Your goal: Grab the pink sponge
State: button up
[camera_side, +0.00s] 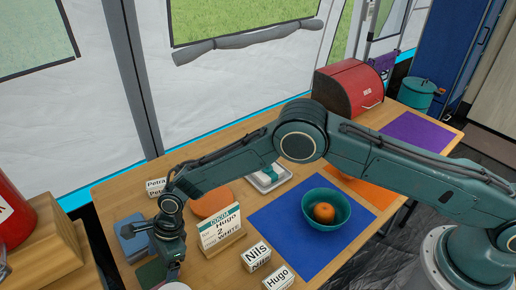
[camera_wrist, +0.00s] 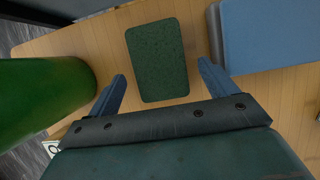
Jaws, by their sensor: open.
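I see no pink sponge in either view. A dark green, flat, rectangular sponge-like pad (camera_wrist: 157,60) lies on the wooden table in the wrist view, and part of it shows at the lower left of the side view (camera_side: 150,272). My gripper (camera_wrist: 162,72) is open and empty, with the green pad in the picture between and beyond its two blue-grey fingers. I cannot tell how high above it the fingers are. In the side view my gripper's wrist hangs over the table's near left end, and the fingertips are not visible.
A blue block-like item (camera_wrist: 270,35) lies close right of the pad; a green cylinder (camera_wrist: 45,95) stands left. A Hugo card stand (camera_side: 222,232) is right of my wrist. A teal bowl (camera_side: 325,209) holding an orange (camera_side: 324,213) sits on a blue mat (camera_side: 275,225).

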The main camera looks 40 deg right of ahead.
jog(key=shift+a+f, duration=0.3)
jog(key=shift+f, duration=0.35)
jog(key=c, duration=1.1)
